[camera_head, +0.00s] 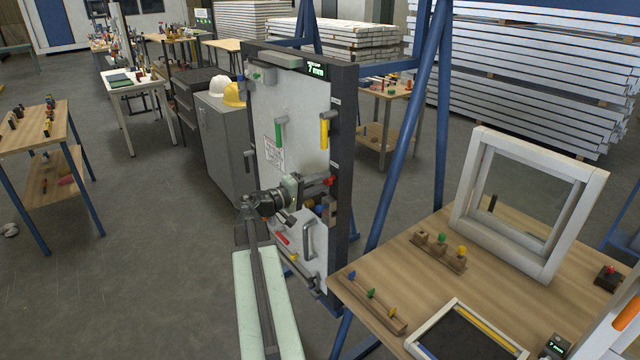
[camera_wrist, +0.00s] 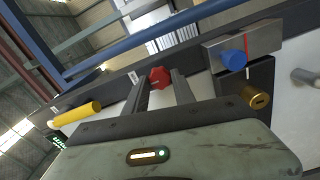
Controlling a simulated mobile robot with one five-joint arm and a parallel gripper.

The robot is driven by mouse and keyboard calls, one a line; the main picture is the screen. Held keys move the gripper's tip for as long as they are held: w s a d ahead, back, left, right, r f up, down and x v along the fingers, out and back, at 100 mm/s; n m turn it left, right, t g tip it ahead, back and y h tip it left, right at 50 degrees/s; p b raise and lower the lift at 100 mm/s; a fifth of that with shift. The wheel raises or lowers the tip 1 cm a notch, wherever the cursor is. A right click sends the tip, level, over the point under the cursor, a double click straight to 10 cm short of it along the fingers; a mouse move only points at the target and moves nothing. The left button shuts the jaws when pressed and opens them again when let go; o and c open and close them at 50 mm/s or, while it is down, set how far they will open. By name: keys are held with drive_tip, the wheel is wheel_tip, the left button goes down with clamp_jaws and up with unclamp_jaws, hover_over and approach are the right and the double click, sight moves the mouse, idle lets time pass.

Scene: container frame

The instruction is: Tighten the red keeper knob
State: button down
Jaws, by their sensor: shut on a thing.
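The red keeper knob (camera_head: 331,181) sits at the right edge of the upright grey panel (camera_head: 297,112) in the head view. In the wrist view the red knob (camera_wrist: 159,77) is faceted and lies between the tips of my two fingers. My gripper (camera_wrist: 160,84) is shut on it; it also shows in the head view (camera_head: 318,184), reaching the panel from the left. The exact finger contact is partly hidden. A small display (camera_head: 316,70) at the panel's top seems to read 7 mm.
Near the red knob in the wrist view are a blue knob (camera_wrist: 233,60), a brass knob (camera_wrist: 254,97) and a yellow handle (camera_wrist: 78,113). A grey pull handle (camera_head: 307,238) is lower on the panel. A workbench (camera_head: 470,290) stands at the right.

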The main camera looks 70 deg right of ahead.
drive_tip(key=shift+w+r, duration=0.1)
idle(0.3)
drive_tip(key=c, duration=1)
unclamp_jaws()
drive_tip(key=shift+d, duration=0.1)
drive_tip(key=shift+c, duration=0.2)
drive_tip(key=shift+m, duration=0.3)
drive_tip(key=v, duration=0.8)
